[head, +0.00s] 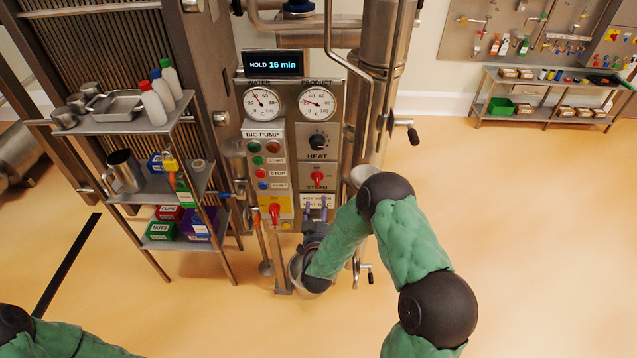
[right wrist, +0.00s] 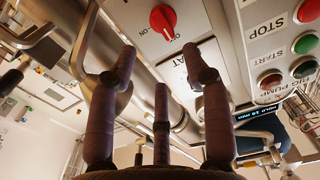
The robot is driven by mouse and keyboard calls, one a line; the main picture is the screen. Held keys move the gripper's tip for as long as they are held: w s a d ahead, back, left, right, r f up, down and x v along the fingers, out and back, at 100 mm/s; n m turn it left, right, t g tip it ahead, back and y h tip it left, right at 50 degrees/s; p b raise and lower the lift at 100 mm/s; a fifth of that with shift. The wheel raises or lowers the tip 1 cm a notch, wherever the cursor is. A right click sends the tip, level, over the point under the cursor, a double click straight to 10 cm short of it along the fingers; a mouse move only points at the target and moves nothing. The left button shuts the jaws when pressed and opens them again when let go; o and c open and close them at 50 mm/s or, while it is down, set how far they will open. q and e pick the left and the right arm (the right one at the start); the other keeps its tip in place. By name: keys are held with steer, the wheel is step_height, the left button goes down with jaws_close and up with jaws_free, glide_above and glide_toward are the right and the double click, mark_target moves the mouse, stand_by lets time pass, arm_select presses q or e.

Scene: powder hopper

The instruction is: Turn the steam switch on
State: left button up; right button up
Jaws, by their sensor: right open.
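The steam switch is a red rotary knob (head: 317,177) on the grey control panel (head: 305,98), above the word STEAM and below the black HEAT knob (head: 318,141). It also shows as a red knob (right wrist: 163,20) with OFF-ON lettering at the top of the right wrist view. My left gripper is out of view.
Left of the switch are BIG PUMP buttons (head: 257,161) and another red switch (head: 274,211) on a yellow plate. A metal pipe with a black handle (head: 413,136) stands right of the panel. A loaded shelf (head: 150,190) stands at the left. The floor at right is clear.

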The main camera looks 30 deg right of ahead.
mark_target(317, 179)
steer(key=x, duration=1)
steer(key=shift+b, duration=0.45)
steer(key=shift+f, duration=0.1)
jaws_close()
